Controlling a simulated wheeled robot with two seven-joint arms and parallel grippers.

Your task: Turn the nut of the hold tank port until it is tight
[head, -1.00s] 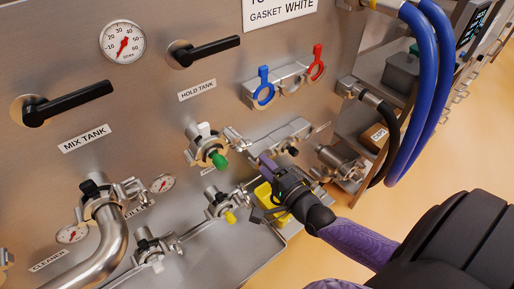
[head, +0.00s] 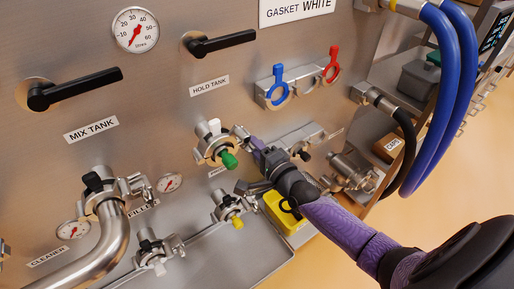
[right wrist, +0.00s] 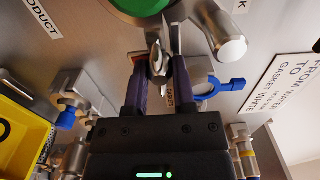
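The hold tank port (head: 211,139) is a metal clamp on the panel below the HOLD TANK label (head: 209,86), with a green plug (head: 229,160). Its wing nut (head: 240,132) sits on the clamp's right side. My right gripper (head: 257,150) reaches in from the lower right, with its fingertips just by the nut. In the right wrist view the purple fingers (right wrist: 161,75) stand apart, one on each side of the metal nut (right wrist: 158,60). Gaps seem to show beside the nut. The green plug (right wrist: 142,4) is at the top edge there. My left gripper is not in view.
Another clamped port with a yellow plug (head: 236,222) lies below. A yellow bin (head: 287,215) is under my right forearm. A bracket with blue (head: 276,88) and red (head: 332,66) handles is above right. A bent pipe (head: 112,235) stands at lower left.

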